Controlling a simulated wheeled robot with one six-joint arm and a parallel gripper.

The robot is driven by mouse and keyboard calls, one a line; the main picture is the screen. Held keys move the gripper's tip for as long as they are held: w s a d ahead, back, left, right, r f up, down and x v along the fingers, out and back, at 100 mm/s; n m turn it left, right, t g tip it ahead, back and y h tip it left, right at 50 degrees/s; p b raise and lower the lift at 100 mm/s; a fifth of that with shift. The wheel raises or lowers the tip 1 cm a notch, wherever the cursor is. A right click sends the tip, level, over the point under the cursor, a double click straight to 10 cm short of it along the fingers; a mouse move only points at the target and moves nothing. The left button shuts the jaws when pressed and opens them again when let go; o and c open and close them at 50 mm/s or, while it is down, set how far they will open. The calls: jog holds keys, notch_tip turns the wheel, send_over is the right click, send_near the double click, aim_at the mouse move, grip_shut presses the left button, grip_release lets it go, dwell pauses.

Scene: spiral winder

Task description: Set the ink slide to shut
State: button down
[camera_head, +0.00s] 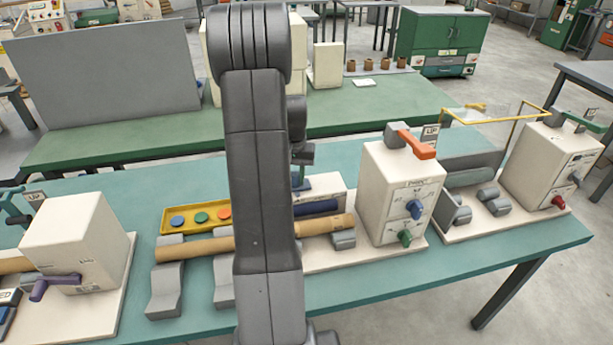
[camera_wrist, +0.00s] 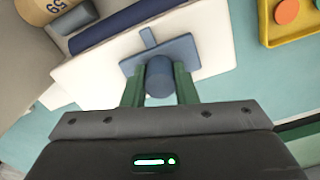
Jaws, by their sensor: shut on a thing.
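The ink slide (camera_wrist: 185,48) shows in the wrist view as a blue-grey plate with a round upright knob (camera_wrist: 158,76), on top of a white housing (camera_wrist: 215,35). A narrow tab sticks out from its far side. My gripper (camera_wrist: 158,88) has its green fingers on either side of the knob, shut on it. In the head view my gripper (camera_head: 300,178) is partly hidden behind my arm, over the white housing (camera_head: 328,186) at the table's middle. The slide itself is hidden there, and its marked positions cannot be read.
A dark blue roller (camera_head: 318,207) and a brown tube (camera_head: 190,250) lie in front of the housing. A yellow tray (camera_head: 167,222) with coloured discs is at left. A white box (camera_head: 375,195) with an orange lever (camera_head: 417,147) and knobs stands close at right.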

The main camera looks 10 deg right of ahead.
jog(key=shift+a, duration=0.1)
jog(key=c, duration=1.4)
grip_release()
jog(key=shift+o, duration=1.3)
jog(key=shift+a, duration=0.25)
jog(key=shift+d, duration=0.1)
notch_tip(320, 180, up, 14)
jog(key=b, duration=0.1)
jog(key=shift+f, duration=0.1)
